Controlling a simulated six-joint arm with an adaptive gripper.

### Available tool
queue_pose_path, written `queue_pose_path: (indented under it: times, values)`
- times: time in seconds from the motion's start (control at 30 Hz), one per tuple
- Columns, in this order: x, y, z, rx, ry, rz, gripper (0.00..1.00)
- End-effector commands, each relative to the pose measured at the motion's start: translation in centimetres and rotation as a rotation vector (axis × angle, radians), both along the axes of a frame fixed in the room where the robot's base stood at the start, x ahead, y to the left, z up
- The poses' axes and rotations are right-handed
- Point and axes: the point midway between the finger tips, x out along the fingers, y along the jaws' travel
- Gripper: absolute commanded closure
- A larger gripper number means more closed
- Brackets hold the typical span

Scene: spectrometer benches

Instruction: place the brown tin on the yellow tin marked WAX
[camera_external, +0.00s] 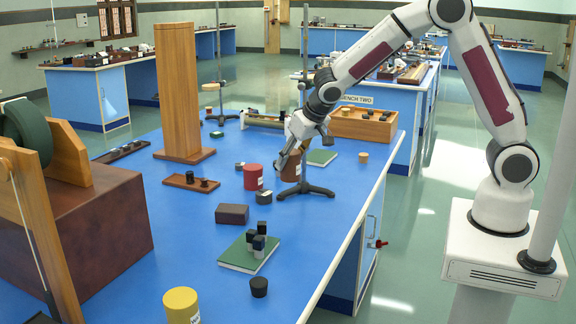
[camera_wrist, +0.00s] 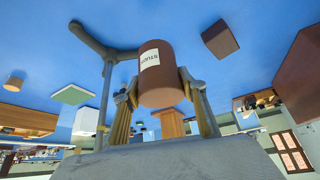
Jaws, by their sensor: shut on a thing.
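The brown tin (camera_external: 291,166) is between the fingers of my gripper (camera_external: 292,150), at the far right part of the blue bench. In the wrist view the brown tin (camera_wrist: 162,88) fills the middle, with a white label partly readable, and the fingers (camera_wrist: 158,95) press on its two sides. I cannot tell how far its base is from the bench top. The yellow tin (camera_external: 180,303) stands at the near edge of the external view, its lower part cut off. Only a sliver of its label shows, and the lettering is not readable. It is not seen in the wrist view.
A stand with a black tripod foot (camera_external: 305,190) and rod is close beside the brown tin. A red tin (camera_external: 253,177), a dark brown block (camera_external: 232,214), a green book with small dark blocks (camera_external: 240,262) and a black stopper (camera_external: 259,287) lie between the two tins.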

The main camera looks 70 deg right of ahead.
Motion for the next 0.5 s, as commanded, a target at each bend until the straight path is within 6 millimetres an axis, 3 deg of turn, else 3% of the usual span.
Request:
queue_pose_path:
  times: [0.27,0.5]
  values:
    - [3.6,5.7,1.2,0.001,-0.003,0.092,0.87]
    - [6.2,11.8,2.3,0.001,-0.004,0.188,0.87]
